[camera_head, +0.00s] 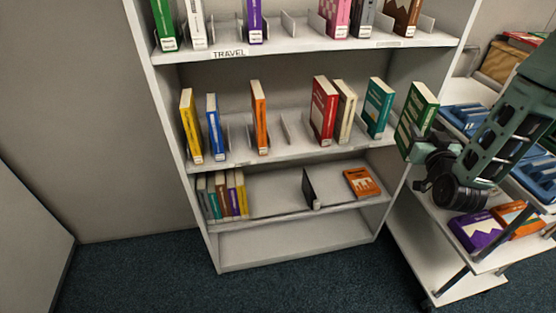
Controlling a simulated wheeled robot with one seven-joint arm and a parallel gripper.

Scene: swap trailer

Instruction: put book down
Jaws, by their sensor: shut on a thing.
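My gripper (424,152) is at the right of the view, in front of the bookcase's right edge. It is shut on a green book (417,112) with white stripes on its cover, held upright and slightly tilted at the height of the middle shelf. The fingertips are partly hidden by the book and the wrist. The white bookcase (296,256) stands in the middle. Its middle shelf (300,148) carries yellow, blue, orange, red, cream and teal books, with gaps between some of them.
A white cart (420,235) stands at the right, with a purple book (474,232) and an orange book (515,218) on it, and blue trays (465,118) above. An orange book (361,182) lies flat on the lower shelf, right of a black bookend (309,189). The bottom shelf is empty.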

